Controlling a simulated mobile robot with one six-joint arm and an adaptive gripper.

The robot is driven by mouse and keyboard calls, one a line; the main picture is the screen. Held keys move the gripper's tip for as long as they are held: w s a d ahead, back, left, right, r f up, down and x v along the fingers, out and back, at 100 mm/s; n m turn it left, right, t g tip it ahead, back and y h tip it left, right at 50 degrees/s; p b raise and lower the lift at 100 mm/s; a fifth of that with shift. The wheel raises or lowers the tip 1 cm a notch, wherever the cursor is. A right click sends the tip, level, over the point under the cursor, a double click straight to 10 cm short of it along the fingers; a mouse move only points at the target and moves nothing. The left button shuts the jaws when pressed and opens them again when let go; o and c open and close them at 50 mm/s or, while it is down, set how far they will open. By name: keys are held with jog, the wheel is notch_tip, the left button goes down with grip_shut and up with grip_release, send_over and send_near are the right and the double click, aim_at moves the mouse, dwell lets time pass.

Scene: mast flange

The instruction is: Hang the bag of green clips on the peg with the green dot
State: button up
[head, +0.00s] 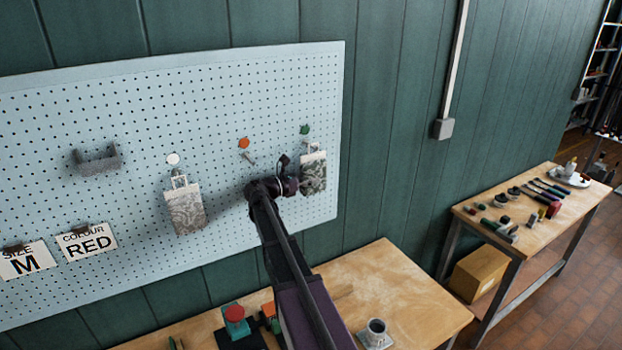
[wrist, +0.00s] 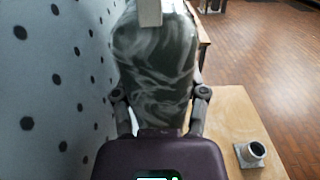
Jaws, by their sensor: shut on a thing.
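A clear bag with dark grey-green contents and a pale header (head: 313,173) is at the right side of the pegboard, just below the green dot (head: 305,129). My gripper (head: 297,184) is shut on this bag from its left side. In the wrist view the bag (wrist: 155,70) stands upright between my two fingers (wrist: 160,97), close beside the board. The peg under the green dot is hidden or too small to make out. I cannot tell whether the bag's hanger is around it.
A second bag (head: 185,208) hangs under the white dot (head: 173,159). A bare peg (head: 249,157) sits under the orange dot (head: 244,143). A grey bracket (head: 96,162) and cards are at the left of the pegboard (head: 225,90). A cup (head: 376,330) stands on the bench below.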

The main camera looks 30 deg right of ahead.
jog(key=o, duration=1.3)
jog(key=shift+a, duration=0.1)
jog(key=shift+w+a, duration=0.2)
jog(key=shift+a, duration=3.45)
